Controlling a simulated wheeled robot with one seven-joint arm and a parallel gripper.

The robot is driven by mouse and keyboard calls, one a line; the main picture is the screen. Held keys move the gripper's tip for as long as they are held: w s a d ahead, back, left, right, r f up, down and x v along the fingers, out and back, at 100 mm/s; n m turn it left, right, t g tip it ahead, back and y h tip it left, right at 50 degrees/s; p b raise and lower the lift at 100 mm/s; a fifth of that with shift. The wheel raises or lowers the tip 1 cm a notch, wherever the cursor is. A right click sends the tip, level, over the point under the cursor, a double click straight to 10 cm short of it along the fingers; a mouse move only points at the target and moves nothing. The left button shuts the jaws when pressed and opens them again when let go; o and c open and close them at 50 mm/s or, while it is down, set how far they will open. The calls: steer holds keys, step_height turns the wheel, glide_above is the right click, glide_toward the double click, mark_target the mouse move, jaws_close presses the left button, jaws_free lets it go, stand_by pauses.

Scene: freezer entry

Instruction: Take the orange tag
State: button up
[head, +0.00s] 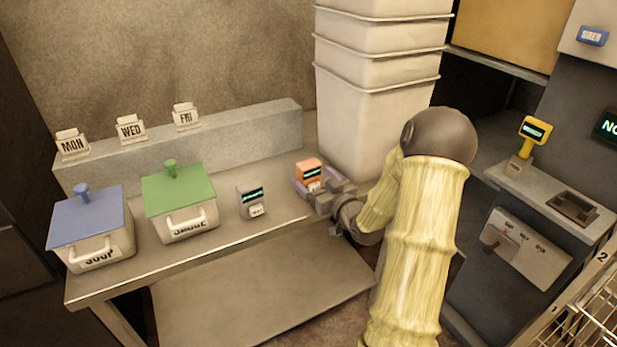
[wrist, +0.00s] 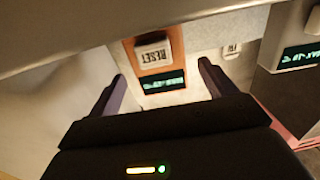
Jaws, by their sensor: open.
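The orange tag (head: 309,169) stands upright on the grey bench, with a dark display on its front and a pale lower part. In the wrist view, the orange tag (wrist: 152,52) shows a white RESET label, upside down, and a dark display strip. My gripper (head: 318,186) is open at the tag, with its purple-edged fingers to either side of the tag's lower part in the head view. In the wrist view, my gripper (wrist: 160,85) has one finger on each side of the tag, with gaps visible. Whether either finger touches it I cannot tell.
A grey tag (head: 251,198) stands left of the orange one. Green-lidded (head: 180,194) and blue-lidded (head: 90,222) bins stand farther left. White stacked tubs (head: 380,90) rise close behind my gripper. A yellow tag (head: 535,130) stands on the right counter. The lower shelf is bare.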

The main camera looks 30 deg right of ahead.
mark_target(312, 177)
steer(key=w, duration=0.3)
steer(key=shift+w+a, duration=0.25)
steer(key=shift+w, duration=0.15)
steer(key=c, duration=1.1)
